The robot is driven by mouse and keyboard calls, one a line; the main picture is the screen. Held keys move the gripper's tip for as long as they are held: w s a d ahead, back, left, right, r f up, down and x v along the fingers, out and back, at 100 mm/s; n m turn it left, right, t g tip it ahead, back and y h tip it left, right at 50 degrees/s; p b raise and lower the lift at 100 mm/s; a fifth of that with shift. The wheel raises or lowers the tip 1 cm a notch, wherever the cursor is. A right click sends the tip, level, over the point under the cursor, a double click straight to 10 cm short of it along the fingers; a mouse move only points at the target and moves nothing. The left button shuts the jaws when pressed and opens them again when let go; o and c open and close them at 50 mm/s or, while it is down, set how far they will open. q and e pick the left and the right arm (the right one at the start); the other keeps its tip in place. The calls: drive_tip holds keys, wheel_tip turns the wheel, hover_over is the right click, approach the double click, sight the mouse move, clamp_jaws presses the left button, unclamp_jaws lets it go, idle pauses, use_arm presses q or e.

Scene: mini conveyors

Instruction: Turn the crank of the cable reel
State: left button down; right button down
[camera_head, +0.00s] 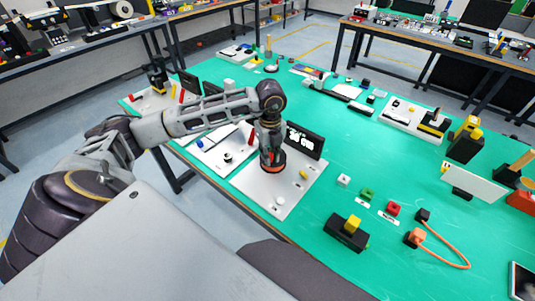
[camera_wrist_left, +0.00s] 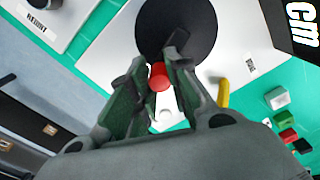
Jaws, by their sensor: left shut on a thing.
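The cable reel shows in the left wrist view as a dark round disc (camera_wrist_left: 200,28) above a white base plate. The same white plate (camera_head: 278,200) lies on the green table in the head view, with a black display (camera_head: 305,141) behind it. My left gripper (camera_wrist_left: 158,85) is shut on the red crank knob (camera_wrist_left: 158,76), with one finger on each side of it. In the head view my left gripper (camera_head: 272,165) points down over the plate and hides most of the reel and crank. My right gripper is not in view.
A yellow peg (camera_head: 303,174) stands on the plate right of my gripper. A white board (camera_head: 222,150) lies close to its left. White, green and red blocks (camera_head: 393,208) and a black box with a yellow top (camera_head: 346,232) stand to the right.

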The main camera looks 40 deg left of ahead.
use_arm(q)
drive_tip(key=shift+w+d+n, duration=0.1)
drive_tip(key=shift+d+n, duration=0.15)
drive_tip(key=shift+n, duration=0.45)
drive_tip(key=shift+w+d+n, duration=0.15)
drive_tip(key=shift+d+n, duration=0.15)
drive_tip(key=shift+n, duration=0.6)
drive_tip(key=shift+r, duration=0.1)
drive_tip(key=c, duration=1.3)
unclamp_jaws()
drive_tip(key=shift+r, duration=0.6)
wheel_tip(320, 180, up, 11)
drive_tip(key=shift+f, duration=0.15)
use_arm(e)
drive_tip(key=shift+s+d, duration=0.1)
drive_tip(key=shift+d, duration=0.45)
use_arm(q)
drive_tip(key=shift+f, duration=0.1)
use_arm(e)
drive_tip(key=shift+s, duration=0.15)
